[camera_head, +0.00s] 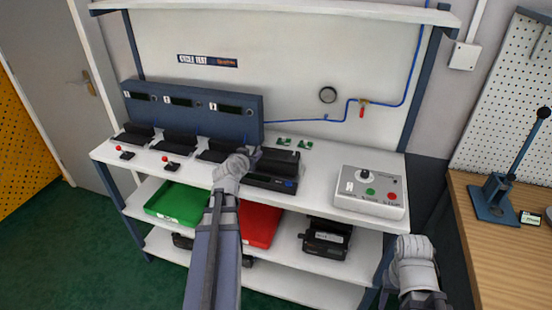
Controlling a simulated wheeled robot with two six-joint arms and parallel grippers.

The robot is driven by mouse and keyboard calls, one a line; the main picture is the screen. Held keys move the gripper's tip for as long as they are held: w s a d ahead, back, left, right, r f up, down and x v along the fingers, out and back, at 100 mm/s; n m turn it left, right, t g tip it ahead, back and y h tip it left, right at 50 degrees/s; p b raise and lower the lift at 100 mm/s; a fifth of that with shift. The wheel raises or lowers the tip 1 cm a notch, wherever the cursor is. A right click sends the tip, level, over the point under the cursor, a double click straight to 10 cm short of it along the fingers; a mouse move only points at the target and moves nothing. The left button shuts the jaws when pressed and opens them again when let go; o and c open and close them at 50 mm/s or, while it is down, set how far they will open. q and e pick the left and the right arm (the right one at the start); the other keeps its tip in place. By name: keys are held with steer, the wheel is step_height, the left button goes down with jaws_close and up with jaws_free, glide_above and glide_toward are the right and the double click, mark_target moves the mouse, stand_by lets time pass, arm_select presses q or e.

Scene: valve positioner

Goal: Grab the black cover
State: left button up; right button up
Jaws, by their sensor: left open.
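A black positioner unit (262,181) sits on the white bench top, right of the row of test slots. A black cover (280,160) appears as the dark block at its upper side; whether it is seated or loose is unclear. My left gripper (251,154) is open at the left edge of this unit, with no object visible between its fingers. My forearm and wrist hide part of the unit, and contact cannot be told. My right gripper (413,246) is at the bench's lower right corner, apart from the cover; its fingers are not distinct.
A blue test panel (190,112) stands behind black slots. A control box (369,192) with buttons is on the right. Green (178,203) and red (262,224) trays and another black unit (326,238) are on the shelf below. A wooden table (510,252) stands at right.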

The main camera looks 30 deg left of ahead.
mark_target(258, 149)
arm_select(q)
steer(key=shift+b+x, duration=0.8)
steer(key=shift+x, duration=2.3)
steer(key=shift+r, duration=0.2)
steer(key=shift+c, duration=0.4)
jaws_close()
